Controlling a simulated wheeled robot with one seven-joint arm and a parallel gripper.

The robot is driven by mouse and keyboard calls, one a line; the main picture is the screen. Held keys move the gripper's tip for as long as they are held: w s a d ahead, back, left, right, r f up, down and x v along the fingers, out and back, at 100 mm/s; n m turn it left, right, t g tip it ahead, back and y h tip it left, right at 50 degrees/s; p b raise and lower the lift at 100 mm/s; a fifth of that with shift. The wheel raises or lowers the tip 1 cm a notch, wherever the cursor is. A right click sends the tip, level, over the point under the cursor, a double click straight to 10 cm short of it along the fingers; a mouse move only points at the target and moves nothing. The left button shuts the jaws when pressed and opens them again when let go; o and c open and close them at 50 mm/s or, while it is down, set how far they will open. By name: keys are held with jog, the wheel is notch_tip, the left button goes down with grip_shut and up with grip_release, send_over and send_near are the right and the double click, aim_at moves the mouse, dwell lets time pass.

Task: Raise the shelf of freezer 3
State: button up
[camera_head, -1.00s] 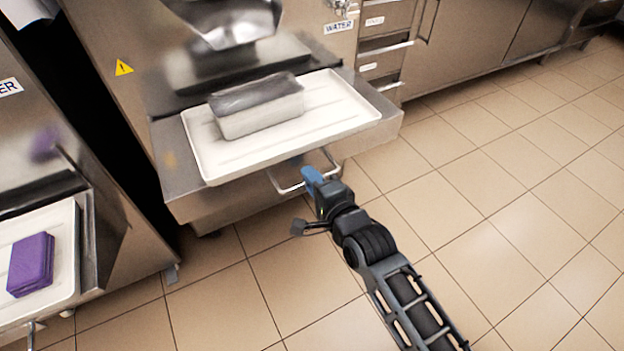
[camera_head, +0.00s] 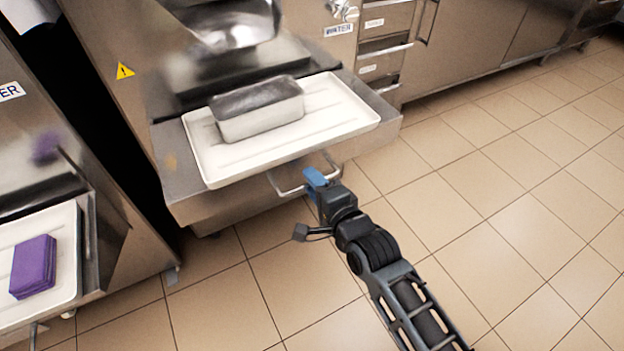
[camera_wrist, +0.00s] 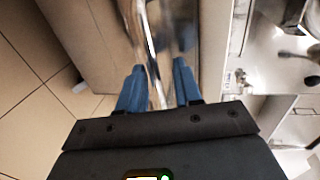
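The freezer shelf (camera_head: 185,205) is a steel ledge on the front of the middle freezer (camera_head: 125,95); no freezer number is readable. A white tray (camera_head: 200,160) lies on it, bearing a grey metal loaf pan (camera_head: 260,112). A bent metal handle (camera_head: 285,190) sticks out under the shelf's front. My gripper (camera_head: 311,176) with blue fingers is at this handle. In the wrist view, my gripper (camera_wrist: 158,66) has its fingers apart, one on each side of a shiny metal bar; contact with the bar is not clear.
Another machine stands at the left, with a white tray (camera_head: 65,225) and a purple block (camera_head: 33,267) on it. Steel drawers (camera_head: 383,50) are at the back right. The tiled floor (camera_head: 480,220) to the right is clear.

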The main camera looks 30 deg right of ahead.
jog(key=v, duration=0.6)
jog(key=shift+s+p, duration=0.3)
jog(key=shift+s, duration=0.05)
jog(key=shift+r, duration=0.15)
jog(key=s+r+n+p, duration=0.3)
jog(key=s+r+n, duration=0.15)
jog(key=s, duration=0.55)
jog(key=s+r+n+p, duration=0.4)
jog(key=s+r, duration=0.1)
jog(key=s, duration=0.5)
jog(key=s+r+n+p, duration=0.4)
jog(key=s+r+n, duration=0.5)
jog(key=s+r, duration=0.4)
jog(key=shift+r+g+p, duration=0.3)
jog(key=shift+r+g, duration=0.1)
jog(key=shift+r, duration=0.45)
